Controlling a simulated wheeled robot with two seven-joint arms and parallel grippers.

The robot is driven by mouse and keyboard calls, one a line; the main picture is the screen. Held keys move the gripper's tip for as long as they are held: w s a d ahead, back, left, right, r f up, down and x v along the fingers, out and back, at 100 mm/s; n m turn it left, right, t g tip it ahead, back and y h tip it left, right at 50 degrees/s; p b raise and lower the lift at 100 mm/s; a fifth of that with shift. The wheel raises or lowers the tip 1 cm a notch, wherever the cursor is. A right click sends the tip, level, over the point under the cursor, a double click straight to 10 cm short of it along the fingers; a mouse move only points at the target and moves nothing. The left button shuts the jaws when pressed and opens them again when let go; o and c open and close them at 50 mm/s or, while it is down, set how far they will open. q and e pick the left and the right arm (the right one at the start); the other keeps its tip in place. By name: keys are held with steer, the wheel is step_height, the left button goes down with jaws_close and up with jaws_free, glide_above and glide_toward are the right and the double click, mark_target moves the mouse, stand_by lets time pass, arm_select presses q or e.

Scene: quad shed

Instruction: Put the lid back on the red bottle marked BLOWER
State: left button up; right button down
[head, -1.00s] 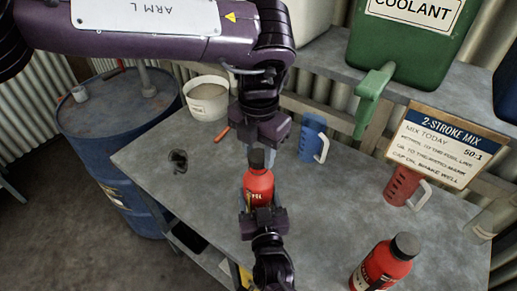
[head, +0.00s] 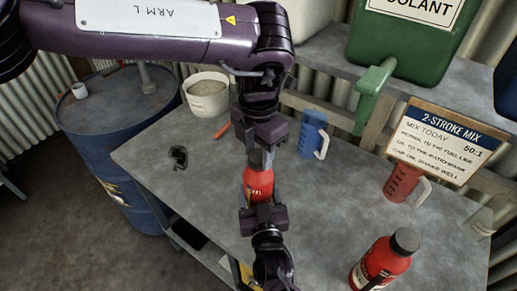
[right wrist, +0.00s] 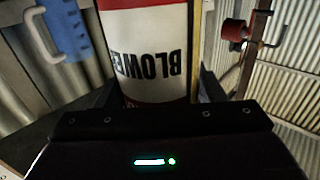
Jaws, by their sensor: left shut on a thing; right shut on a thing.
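The red bottle (head: 258,182) stands upright near the table's middle in the head view. Its BLOWER label fills the top middle of the right wrist view (right wrist: 148,55), printed upside down there. My right gripper (head: 262,203) is shut around the bottle's lower body from the front. My left gripper (head: 261,158) points down from above, shut at the bottle's top, where the black lid is. The fingers hide most of the lid, so I cannot tell how it seats on the neck.
A second red bottle with a black cap (head: 383,263) stands at the front right. A blue jug (head: 312,135), a red jug (head: 401,182) and a sign (head: 447,143) stand behind. A white bucket (head: 207,95) is at the back left. The table's left part (head: 165,180) is mostly clear.

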arm_select(q)
steer(key=m, duration=2.5)
steer(key=shift+w+m, duration=0.1)
steer(key=shift+m, duration=1.5)
steer(key=o, duration=0.9)
